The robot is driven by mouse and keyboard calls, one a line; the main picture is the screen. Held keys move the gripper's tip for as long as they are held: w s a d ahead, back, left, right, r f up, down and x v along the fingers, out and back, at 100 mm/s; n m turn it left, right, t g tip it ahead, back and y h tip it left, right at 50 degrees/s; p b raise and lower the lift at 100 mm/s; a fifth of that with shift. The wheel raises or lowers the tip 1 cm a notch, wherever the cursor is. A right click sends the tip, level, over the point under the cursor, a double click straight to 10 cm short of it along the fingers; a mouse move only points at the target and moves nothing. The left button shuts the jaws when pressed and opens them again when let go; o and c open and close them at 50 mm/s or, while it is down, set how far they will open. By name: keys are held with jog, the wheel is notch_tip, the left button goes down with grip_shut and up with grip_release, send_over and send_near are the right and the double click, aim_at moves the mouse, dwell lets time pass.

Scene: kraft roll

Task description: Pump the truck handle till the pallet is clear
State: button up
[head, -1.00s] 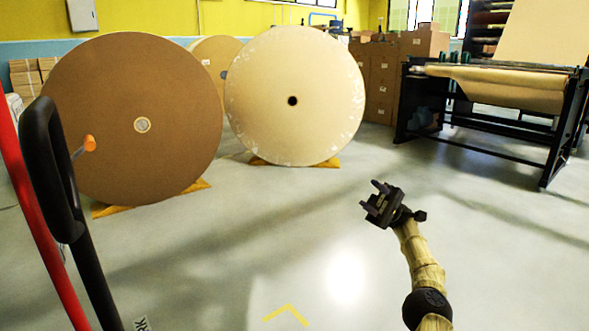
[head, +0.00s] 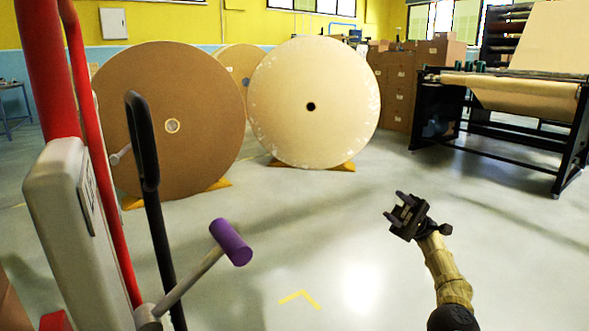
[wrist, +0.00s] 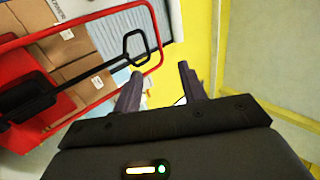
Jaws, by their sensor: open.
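The truck stands at the left of the head view, with a red mast (head: 48,65), a pale grey housing (head: 72,215) and a tall black loop handle (head: 146,165). A grey lever with a purple grip (head: 231,242) sticks out low to the right of the housing. A short grey rod (head: 120,155) shows behind the loop handle. My gripper (head: 395,207) is open and empty, well right of the truck and apart from it. In the wrist view its fingers (wrist: 158,90) are spread, with a red frame (wrist: 85,28) and black loop beyond. I cannot make out the pallet.
Brown boxes (wrist: 70,45) show behind the red frame in the wrist view. A brown roll (head: 195,120) and a cream roll (head: 320,125) stand on yellow chocks. A black roll stand (head: 490,140) is at right. The floor between is clear.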

jog(key=s+a+r+m+t+h+p, duration=0.1)
jog(key=a+r+m+t+h+p, duration=0.1)
jog(key=a+r+p, duration=0.7)
jog(key=s+a+r+m+t+h+p, duration=0.1)
jog(key=s+a+r+m+p, duration=0.15)
jog(key=a+r, duration=0.65)
jog(key=s+a+m+t+h+p, duration=0.15)
jog(key=s+a+h+p, duration=0.25)
jog(key=a+p, duration=0.45)
jog(key=s+a+t+h+p, duration=0.3)
jog(key=a+p, duration=0.4)
jog(key=a, duration=0.3)
jog(key=s+d+r+t+h+p, duration=0.3)
jog(key=s+d+r+p, duration=0.3)
jog(key=d+p, duration=0.3)
jog(key=s+d+r+t+h+p, duration=0.3)
jog(key=s+d+r+p, duration=0.3)
jog(key=p, duration=0.9)
jog(key=s+d+r+t+h+p, duration=0.3)
jog(key=s+d+r+h+p, duration=0.2)
jog(key=d+p, duration=0.7)
notch_tip(320, 180, up, 4)
jog(key=shift+s+d+r+m, duration=0.25)
jog(key=shift+s+m, duration=0.15)
jog(key=shift+s, duration=0.65)
jog(key=shift+t, duration=0.25)
grip_shut()
jog(key=shift+a, duration=0.1)
